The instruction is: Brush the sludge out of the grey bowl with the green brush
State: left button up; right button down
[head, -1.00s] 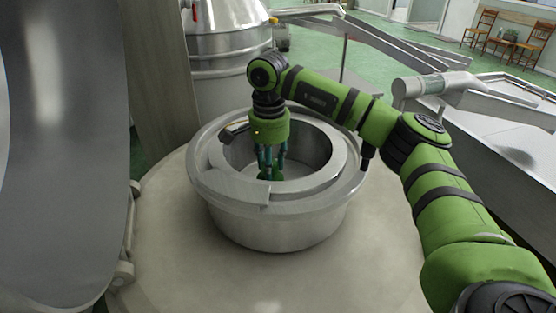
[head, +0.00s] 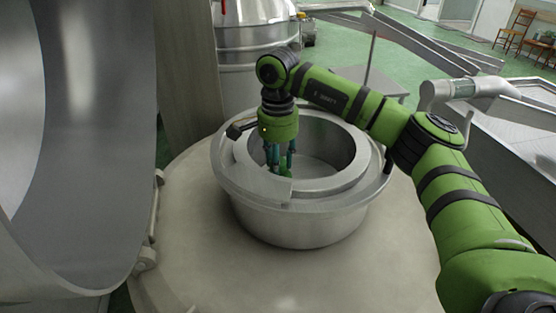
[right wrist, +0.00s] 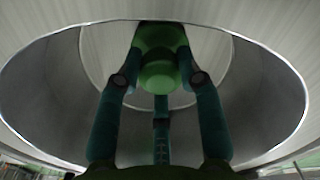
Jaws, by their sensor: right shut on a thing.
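The grey bowl (head: 300,229) is a round metal vessel with a wide rim, in the middle of the head view. My right gripper (head: 280,160) points down into its opening, close to the left inner wall. In the right wrist view my right gripper (right wrist: 160,85) has its fingers closed around the green brush (right wrist: 158,72), inside the bowl (right wrist: 262,95). I cannot make out any sludge on the bare grey inside. My left gripper is not in view.
The bowl stands on a broad round beige top (head: 205,240). A large curved metal lid (head: 100,110) rises at the left beside a post (head: 187,80). A metal drum (head: 256,50) stands behind. Metal troughs (head: 540,130) lie to the right.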

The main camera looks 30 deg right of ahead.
notch_tip(320, 180, up, 4)
jog(key=shift+w+p, duration=0.15)
jog(key=shift+p, duration=0.6)
jog(key=shift+r, duration=0.75)
jog(key=shift+r, duration=1.5)
